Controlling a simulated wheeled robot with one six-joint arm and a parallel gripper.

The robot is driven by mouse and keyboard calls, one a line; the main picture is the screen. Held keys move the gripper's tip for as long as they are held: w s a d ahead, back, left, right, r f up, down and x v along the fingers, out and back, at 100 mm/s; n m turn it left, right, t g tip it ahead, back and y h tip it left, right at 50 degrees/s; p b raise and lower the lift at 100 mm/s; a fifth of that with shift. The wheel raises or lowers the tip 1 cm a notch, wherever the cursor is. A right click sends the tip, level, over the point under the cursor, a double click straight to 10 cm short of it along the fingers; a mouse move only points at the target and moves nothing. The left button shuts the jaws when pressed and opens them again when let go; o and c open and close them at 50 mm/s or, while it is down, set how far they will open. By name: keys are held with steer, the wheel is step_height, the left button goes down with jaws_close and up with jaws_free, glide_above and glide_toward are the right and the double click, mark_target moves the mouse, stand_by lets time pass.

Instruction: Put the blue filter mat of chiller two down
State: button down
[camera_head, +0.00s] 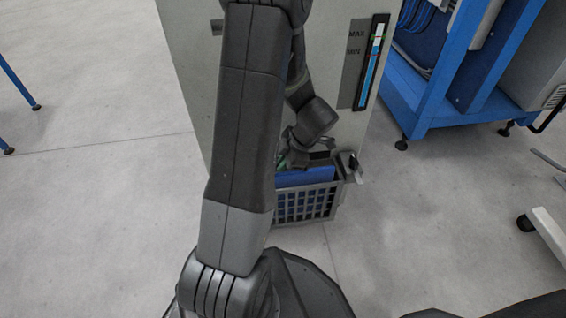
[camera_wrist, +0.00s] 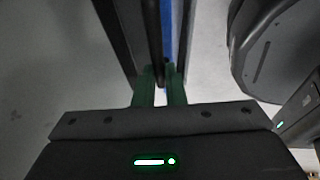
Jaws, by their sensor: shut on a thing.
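The blue filter mat (camera_head: 305,177) stands on edge in a dark grid-walled basket (camera_head: 307,205) at the foot of the chiller cabinet (camera_head: 190,60). The basket hides its lower part. My gripper (camera_head: 283,161) is at the mat's top edge, with its green fingers partly hidden by my arm. In the wrist view, the green fingers of my gripper (camera_wrist: 159,78) are shut on the mat, which shows edge-on as a thin blue strip (camera_wrist: 167,30) between dark bars. Whether the mat touches the basket's bottom is hidden.
A level gauge (camera_head: 372,62) marked MAX and MIN is on the cabinet's front. A small tap (camera_head: 352,165) sticks out right of the basket. A blue frame (camera_head: 430,105) stands at the right. A white-legged stand (camera_head: 550,232) is at the right edge. The floor at left is mostly clear.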

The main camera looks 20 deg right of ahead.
steer(key=c, duration=1.5)
jaws_free()
steer(key=shift+r, duration=0.1)
steer(key=r+p, duration=0.1)
steer(key=p, duration=0.2)
steer(key=shift+r, duration=0.35)
steer(key=p+v, duration=0.2)
steer(key=v, duration=0.9)
steer(key=shift+d+p, duration=0.25)
steer(key=shift+p, duration=0.1)
steer(key=shift+s+r, duration=0.1)
